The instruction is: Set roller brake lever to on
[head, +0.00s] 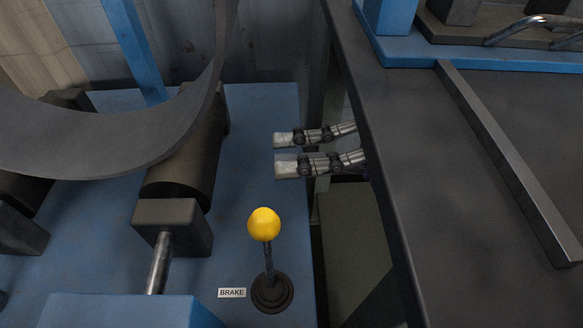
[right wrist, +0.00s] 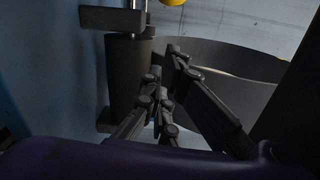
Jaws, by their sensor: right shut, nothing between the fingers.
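The brake lever (head: 264,225) has a yellow ball knob on a thin dark rod, rising from a round black base on the blue plate. It looks close to upright. A white label (head: 232,293) reading "BRAKE" lies left of its base. My right gripper (head: 280,154) comes in from the right beyond the knob, pointing left. Its fingers are shut with nothing between them, and it is apart from the lever. In the right wrist view the fingers (right wrist: 166,90) show, and the yellow knob (right wrist: 172,2) is cut off at the top edge. My left gripper is not in view.
A dark roller (head: 188,150) and a curved metal pipe band (head: 110,140) are left of my gripper. A dark table (head: 430,190) with a raised metal bar (head: 510,165) fills the right. The blue plate (head: 262,105) has bare room behind my gripper.

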